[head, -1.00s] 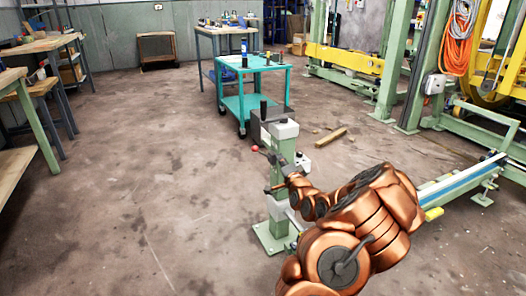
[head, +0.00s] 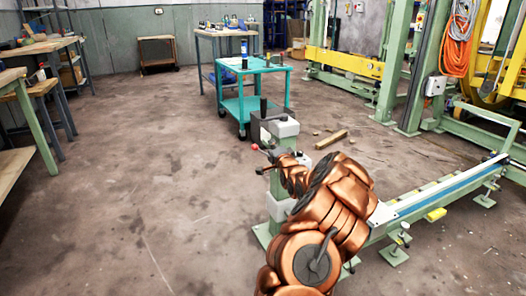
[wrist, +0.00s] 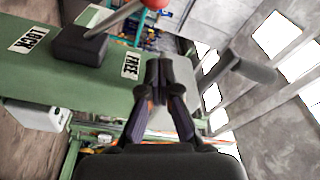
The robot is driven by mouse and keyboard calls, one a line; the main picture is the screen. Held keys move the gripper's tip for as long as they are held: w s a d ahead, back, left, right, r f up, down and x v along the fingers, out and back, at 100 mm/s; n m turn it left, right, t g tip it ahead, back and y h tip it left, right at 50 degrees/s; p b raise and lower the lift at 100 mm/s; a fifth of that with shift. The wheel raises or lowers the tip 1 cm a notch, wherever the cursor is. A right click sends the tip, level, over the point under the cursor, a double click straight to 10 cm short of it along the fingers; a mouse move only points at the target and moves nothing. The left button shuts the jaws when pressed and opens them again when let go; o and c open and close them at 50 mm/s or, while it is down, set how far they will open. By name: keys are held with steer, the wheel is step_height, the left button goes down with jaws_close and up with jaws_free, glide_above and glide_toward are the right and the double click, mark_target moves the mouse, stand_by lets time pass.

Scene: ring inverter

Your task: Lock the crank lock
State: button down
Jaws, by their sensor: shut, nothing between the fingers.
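The green post (wrist: 60,82) with the crank lock fills the left of the wrist view. It carries white labels reading LOCK (wrist: 28,39) and FREE (wrist: 132,65). A dark hub block (wrist: 80,46) sits between the labels. A metal lever (wrist: 118,17) runs from it to the upper right and ends in a red knob (wrist: 155,3), cut by the frame's top. The red knob also shows in the head view (head: 255,147), left of the post top. My gripper (wrist: 158,65) is shut and empty, its tips in front of the post near FREE. My arm hides much of the post in the head view.
A grey cylindrical handle (wrist: 250,67) sticks out right of my fingers. In the head view, a teal cart (head: 262,64) stands behind the post. A green rail (head: 430,202) runs right from it. The floor at left is open.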

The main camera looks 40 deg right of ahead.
mark_target(261, 151)
steer(key=shift+w+a+f+b, duration=0.4)
steer(key=shift+w+a+b, duration=0.05)
steer(key=shift+w+a, duration=0.3)
steer(key=shift+w+a+f+b, duration=0.35)
steer(key=shift+w+a+b, duration=0.1)
steer(key=shift+w+a, duration=0.2)
steer(key=shift+w, duration=0.1)
